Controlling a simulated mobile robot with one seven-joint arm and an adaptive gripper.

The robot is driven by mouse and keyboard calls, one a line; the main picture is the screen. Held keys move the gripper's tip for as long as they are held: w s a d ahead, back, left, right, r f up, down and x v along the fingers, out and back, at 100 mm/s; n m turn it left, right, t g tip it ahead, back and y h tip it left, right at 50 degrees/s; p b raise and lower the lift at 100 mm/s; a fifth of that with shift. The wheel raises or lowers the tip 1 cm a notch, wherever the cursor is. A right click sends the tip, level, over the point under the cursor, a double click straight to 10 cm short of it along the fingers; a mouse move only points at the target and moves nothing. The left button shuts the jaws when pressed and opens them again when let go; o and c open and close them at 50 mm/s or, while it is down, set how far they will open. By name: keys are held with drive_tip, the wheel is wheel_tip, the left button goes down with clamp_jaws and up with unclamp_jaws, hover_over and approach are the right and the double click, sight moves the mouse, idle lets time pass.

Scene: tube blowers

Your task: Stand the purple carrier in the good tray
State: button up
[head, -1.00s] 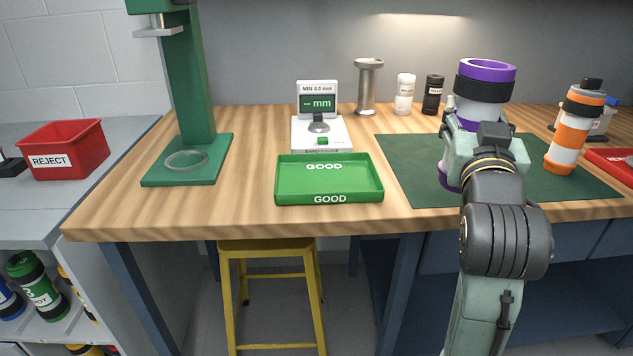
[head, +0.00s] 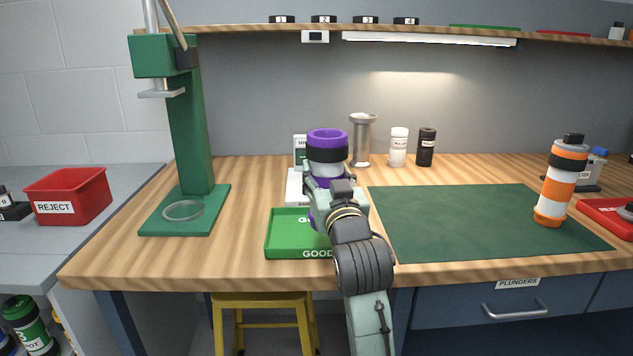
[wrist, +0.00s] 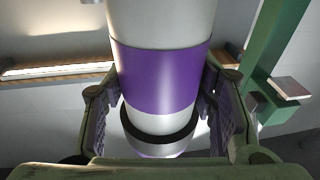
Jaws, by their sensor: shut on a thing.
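The purple carrier (head: 327,146) is a white cylinder with purple bands and a black ring. It is upright in my gripper (head: 325,185), which is shut on it. In the wrist view the carrier (wrist: 158,80) fills the middle between the fingers of the gripper (wrist: 165,105). In the head view it appears over the right part of the green good tray (head: 285,245). My arm hides the tray's right side and most of the carrier's lower end, so I cannot tell whether the carrier touches the tray.
A gauge (head: 297,187) stands behind the tray. A green press (head: 190,130) is to the left, with a red reject bin (head: 68,196) beyond it. An orange and white carrier (head: 561,182) stands on the right of the dark green mat (head: 470,215). The mat's middle is clear.

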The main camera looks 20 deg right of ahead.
sight(317, 181)
drive_tip(key=w, duration=0.2)
drive_tip(key=shift+w+a, duration=0.3)
drive_tip(key=shift+w, duration=0.1)
drive_tip(key=f, duration=0.1)
drive_tip(key=w+f+p, duration=0.1)
drive_tip(key=f, duration=0.1)
drive_tip(key=shift+a+f, duration=0.1)
drive_tip(key=shift+f, duration=0.3)
drive_tip(key=shift+f, duration=0.25)
drive_tip(key=o, duration=1.3)
